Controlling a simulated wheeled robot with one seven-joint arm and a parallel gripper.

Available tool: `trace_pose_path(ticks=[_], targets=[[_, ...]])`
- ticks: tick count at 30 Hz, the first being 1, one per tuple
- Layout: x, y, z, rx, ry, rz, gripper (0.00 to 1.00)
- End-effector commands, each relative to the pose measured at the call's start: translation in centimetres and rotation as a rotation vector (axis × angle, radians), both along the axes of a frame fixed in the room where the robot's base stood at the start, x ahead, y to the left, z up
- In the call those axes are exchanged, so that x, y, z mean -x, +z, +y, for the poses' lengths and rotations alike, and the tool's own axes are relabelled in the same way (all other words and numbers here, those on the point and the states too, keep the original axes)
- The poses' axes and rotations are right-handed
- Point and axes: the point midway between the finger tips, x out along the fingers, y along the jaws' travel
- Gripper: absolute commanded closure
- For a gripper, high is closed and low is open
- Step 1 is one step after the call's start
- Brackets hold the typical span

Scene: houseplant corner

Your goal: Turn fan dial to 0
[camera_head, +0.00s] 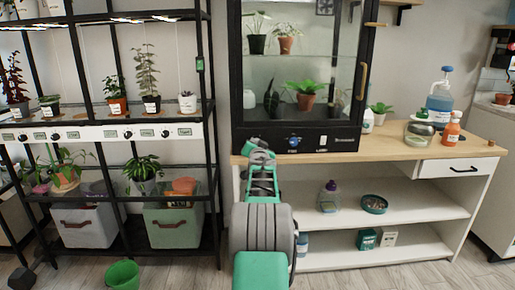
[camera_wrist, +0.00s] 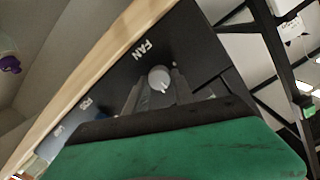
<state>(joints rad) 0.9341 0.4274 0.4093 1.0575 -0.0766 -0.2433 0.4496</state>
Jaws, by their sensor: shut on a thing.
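The fan dial (camera_wrist: 159,76) is a small light grey knob beside the white FAN label, on the dark base panel (camera_wrist: 192,32) of the glass plant cabinet. My gripper (camera_wrist: 156,90) has a finger on each side of the dial and is shut on it. A darker mark shows on the dial's face, but I cannot read its setting. In the head view my gripper (camera_head: 260,152) is at the lower left of the cabinet's base and hides the fan dial.
A blue dial (camera_head: 293,141) and a white switch (camera_head: 322,142) sit right of my gripper on the same panel. The wooden counter (camera_head: 395,143) runs below the cabinet. A black plant rack (camera_head: 213,150) stands close on the left. A green bucket (camera_head: 122,275) is on the floor.

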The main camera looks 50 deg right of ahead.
Motion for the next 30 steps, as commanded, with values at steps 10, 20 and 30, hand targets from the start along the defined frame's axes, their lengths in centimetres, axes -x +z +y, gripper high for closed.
trace_pose_path(ticks=[10, 20, 30], targets=[[-0.21, -0.09, 0.17, 0.217, 0.002, 0.242, 1.00], [-0.33, -0.12, 0.26, 0.423, 0.003, 0.477, 1.00], [-0.36, -0.21, 0.29, 0.635, 0.002, 0.719, 1.00]])
